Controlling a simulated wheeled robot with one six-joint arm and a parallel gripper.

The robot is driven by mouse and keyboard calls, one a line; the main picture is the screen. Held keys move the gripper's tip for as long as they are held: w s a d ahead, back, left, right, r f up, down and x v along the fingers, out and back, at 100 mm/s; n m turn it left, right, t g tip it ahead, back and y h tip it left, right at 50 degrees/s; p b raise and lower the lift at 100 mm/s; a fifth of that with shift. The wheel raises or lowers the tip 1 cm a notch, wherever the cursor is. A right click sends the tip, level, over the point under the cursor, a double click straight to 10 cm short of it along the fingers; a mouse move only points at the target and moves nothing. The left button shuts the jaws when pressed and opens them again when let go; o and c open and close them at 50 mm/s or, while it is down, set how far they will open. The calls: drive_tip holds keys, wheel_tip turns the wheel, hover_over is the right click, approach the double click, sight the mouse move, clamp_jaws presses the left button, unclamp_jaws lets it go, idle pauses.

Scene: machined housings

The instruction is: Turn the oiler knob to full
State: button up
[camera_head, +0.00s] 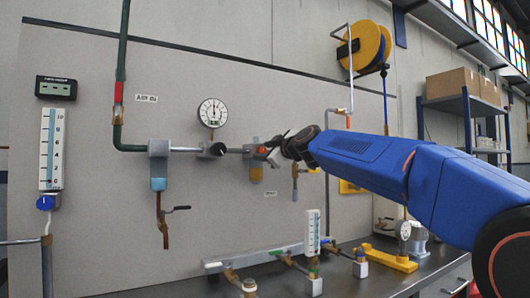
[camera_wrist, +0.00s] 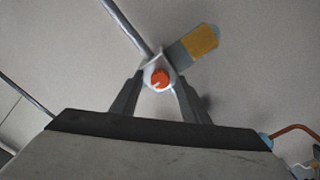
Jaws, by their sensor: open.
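The oiler (camera_head: 256,172) is a grey block with an amber bowl on the pipe run of the wall panel. In the wrist view its amber bowl (camera_wrist: 200,42) points to the upper right. The red-orange oiler knob (camera_wrist: 159,79) faces the wrist camera and carries a small pale mark toward its lower left. My gripper (camera_head: 272,150) reaches the oiler from the right and partly covers it in the head view. In the wrist view my open gripper (camera_wrist: 160,84) has one finger on each side of the knob. Contact cannot be told.
A round gauge (camera_head: 212,112) and a filter with a blue bowl (camera_head: 158,172) sit left of the oiler. A lever valve (camera_head: 297,178) hangs close to its right. A pipe manifold (camera_head: 270,258) stands on the bench below. A hose reel (camera_head: 366,46) is above right.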

drive_tip(key=shift+c, duration=0.2)
clamp_jaws()
